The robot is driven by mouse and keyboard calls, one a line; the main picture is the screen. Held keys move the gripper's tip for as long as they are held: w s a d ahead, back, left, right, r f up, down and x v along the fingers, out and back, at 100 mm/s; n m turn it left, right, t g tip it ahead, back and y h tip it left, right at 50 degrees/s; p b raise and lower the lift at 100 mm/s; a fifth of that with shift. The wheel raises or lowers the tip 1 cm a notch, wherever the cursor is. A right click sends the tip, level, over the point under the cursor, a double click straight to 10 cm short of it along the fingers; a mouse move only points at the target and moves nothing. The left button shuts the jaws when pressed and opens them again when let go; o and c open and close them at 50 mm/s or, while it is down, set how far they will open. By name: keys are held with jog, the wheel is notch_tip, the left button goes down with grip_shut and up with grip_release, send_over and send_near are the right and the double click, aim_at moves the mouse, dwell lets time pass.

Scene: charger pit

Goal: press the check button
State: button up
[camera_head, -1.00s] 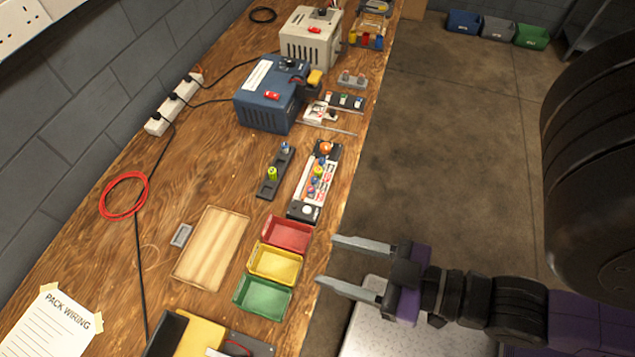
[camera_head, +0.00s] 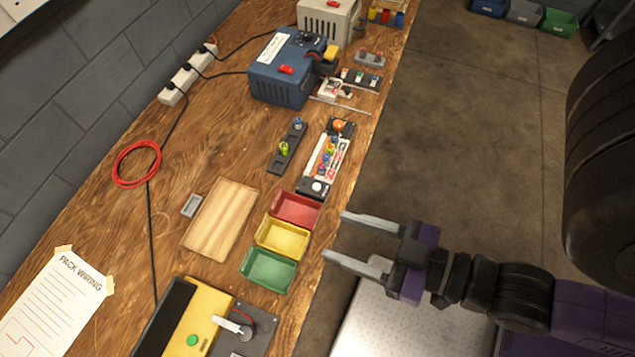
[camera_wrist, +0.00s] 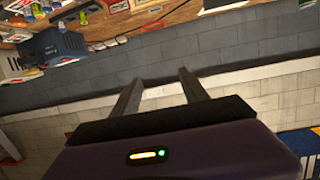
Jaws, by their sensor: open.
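My gripper (camera_head: 336,236) is open and empty, just off the bench's right edge, to the right of the yellow tray. It also shows in the wrist view (camera_wrist: 161,76), its two fingers apart with nothing between them. A yellow and black device (camera_head: 205,318) at the bottom of the head view has a round green button (camera_head: 193,340) and a white lever beside it. A strip (camera_head: 328,160) on the bench has a round white button (camera_head: 318,187) at its near end. I cannot read which button is the check button.
Red (camera_head: 296,209), yellow (camera_head: 282,237) and green (camera_head: 268,267) trays line the bench edge. A wooden board (camera_head: 221,218) lies left of them. A blue charger (camera_head: 288,70) stands farther back, with a power strip (camera_head: 187,75) by the wall.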

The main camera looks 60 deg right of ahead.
grip_shut()
dwell(0.3)
dwell(1.6)
